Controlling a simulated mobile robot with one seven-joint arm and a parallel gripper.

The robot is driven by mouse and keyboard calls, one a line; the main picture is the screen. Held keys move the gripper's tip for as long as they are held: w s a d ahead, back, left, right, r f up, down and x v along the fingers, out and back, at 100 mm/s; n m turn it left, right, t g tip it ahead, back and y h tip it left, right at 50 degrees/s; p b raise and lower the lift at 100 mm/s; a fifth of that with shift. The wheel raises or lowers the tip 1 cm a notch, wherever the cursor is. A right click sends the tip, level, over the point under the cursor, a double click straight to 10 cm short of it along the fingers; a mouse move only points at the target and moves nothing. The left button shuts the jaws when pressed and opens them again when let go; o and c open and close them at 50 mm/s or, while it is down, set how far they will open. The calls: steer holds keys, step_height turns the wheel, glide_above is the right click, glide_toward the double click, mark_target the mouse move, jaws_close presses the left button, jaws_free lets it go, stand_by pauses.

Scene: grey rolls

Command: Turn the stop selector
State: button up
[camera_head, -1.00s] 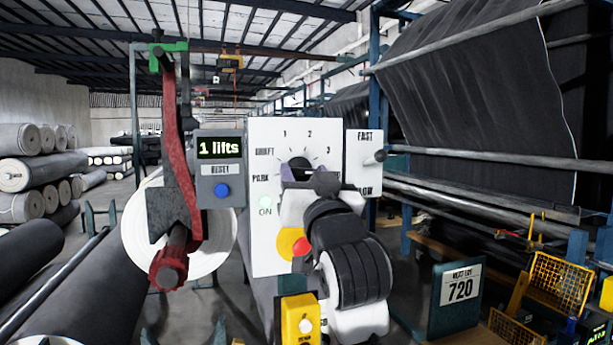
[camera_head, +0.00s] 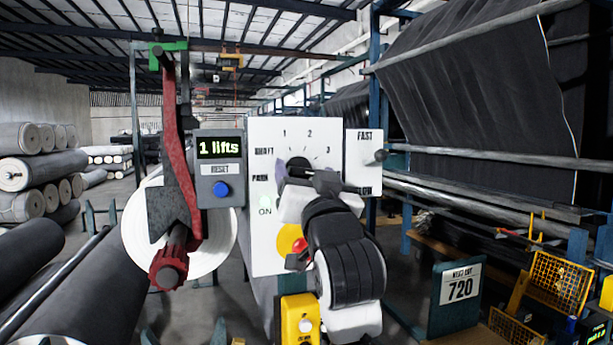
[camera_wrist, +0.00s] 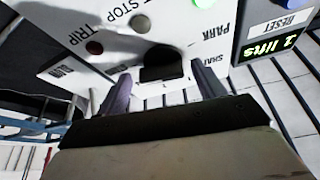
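The stop selector is a black knob (camera_head: 298,162) on a white panel (camera_head: 262,225), ringed by the marks PARK, SHAFT, 1, 2 and 3. In the wrist view, turned upside down, the dark knob (camera_wrist: 160,62) lies between my fingertips. My gripper (camera_head: 295,171) is in front of the knob and partly hides it. Its two grey-purple fingers stand apart, one on each side of the knob, in the wrist view (camera_wrist: 161,74). I cannot tell whether they touch it. The knob's pointing direction is hidden.
A grey box with a "1 lifts" display (camera_head: 219,148) and a blue button (camera_head: 221,189) adjoins on the left. A FAST/SLOW lever (camera_head: 380,156) is close on the right. A red button (camera_head: 299,245) is below, beside my arm. A red lever arm (camera_head: 174,130) stands farther left.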

steer(key=shift+s+f+b, duration=0.3)
steer(key=shift+s, duration=0.15)
steer(key=b+v, duration=0.4)
steer(key=v, duration=0.8)
steer(key=shift+s+d, duration=0.2)
steer(key=shift+s, duration=0.15)
